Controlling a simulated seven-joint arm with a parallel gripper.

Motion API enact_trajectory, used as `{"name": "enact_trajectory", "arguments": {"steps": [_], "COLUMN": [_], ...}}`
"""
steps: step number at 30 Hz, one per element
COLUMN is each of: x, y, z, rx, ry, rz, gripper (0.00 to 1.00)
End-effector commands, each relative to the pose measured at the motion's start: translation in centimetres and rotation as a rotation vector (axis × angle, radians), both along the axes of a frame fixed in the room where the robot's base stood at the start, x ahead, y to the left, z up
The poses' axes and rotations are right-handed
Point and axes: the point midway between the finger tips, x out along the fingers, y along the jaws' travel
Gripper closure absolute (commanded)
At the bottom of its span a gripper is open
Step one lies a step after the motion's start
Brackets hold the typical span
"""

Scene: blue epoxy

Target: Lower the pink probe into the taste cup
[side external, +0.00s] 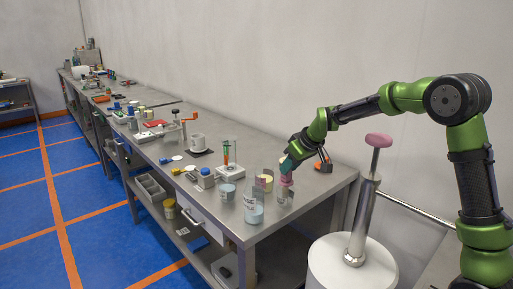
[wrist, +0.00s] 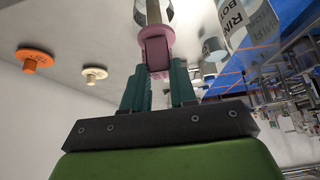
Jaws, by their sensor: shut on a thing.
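My gripper (side external: 289,166) is at the near end of the steel bench, pointing down. Its teal fingers are shut on the pink probe (wrist: 157,48), gripping its pink handle. The handle also shows just below the fingers in the side view (side external: 286,181). A metallic shaft (wrist: 153,12) extends from the handle away from my gripper. A clear cup (side external: 283,195) stands directly under the handle in the side view, and it seems to be the taste cup. I cannot tell whether the shaft's tip is inside it.
A clear labelled rinse bottle (side external: 253,207) stands left of the probe, near the bench's front edge. An orange knobbed piece (side external: 323,166) sits to the right. A pink-topped metal post (side external: 378,141) stands in the foreground.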

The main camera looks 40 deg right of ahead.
Motion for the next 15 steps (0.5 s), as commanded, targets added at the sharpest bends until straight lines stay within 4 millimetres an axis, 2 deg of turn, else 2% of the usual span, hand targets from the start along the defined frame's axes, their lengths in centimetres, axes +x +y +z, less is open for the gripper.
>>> {"name": "enact_trajectory", "arguments": {"steps": [15], "x": [0.01], "y": [-0.01], "z": [-0.8], "rx": [0.001], "ry": [0.0], "rz": [-0.001], "gripper": [1.0]}}
